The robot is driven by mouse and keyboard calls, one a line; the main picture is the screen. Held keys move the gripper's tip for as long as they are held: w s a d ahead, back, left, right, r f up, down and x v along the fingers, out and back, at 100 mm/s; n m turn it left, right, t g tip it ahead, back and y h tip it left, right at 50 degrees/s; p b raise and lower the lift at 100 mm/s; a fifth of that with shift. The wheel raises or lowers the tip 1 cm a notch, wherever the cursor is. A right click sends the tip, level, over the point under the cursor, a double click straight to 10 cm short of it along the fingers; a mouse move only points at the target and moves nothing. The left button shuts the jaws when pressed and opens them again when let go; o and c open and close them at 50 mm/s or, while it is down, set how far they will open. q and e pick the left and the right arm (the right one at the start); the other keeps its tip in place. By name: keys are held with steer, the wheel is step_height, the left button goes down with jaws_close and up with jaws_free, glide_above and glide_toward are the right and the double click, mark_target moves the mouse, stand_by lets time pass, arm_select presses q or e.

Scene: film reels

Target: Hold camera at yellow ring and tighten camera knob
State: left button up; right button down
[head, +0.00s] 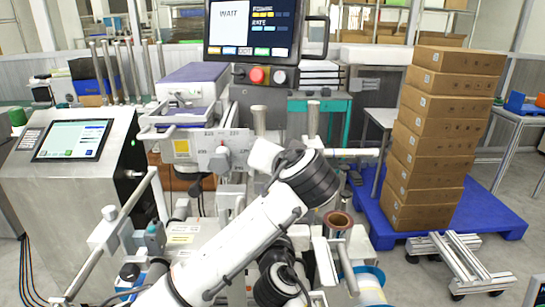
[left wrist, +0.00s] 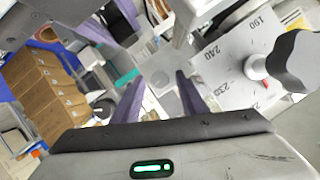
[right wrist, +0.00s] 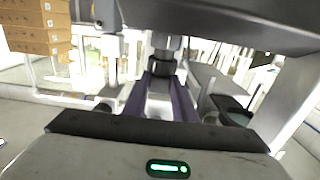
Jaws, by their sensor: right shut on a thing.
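In the left wrist view a dark grey knob (left wrist: 298,62) with a red part at its base stands on a white plate (left wrist: 225,75) marked with numbers. The numbered plate (head: 228,138) also shows in the head view, with a grey knob (head: 221,160) on it. My left gripper (left wrist: 158,92) has its purple fingers apart, left of the plate in its wrist view, with nothing clearly between them. My right gripper (right wrist: 160,100) is shut on a pale grey part (right wrist: 159,108), below a dark collar (right wrist: 160,68); whether this is the camera I cannot tell. I cannot make out a yellow ring.
A monitor (head: 253,30) with a red button below stands at the back. A console with a screen (head: 73,140) is at left. Stacked cartons (head: 435,130) rest on a blue pallet (head: 490,215) at right. A reddish-brown spool (head: 339,222) sits at the lower middle.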

arm_select(q)
steer(key=v, duration=0.7)
steer(key=shift+s, duration=0.25)
steer(key=shift+d+r, duration=0.1)
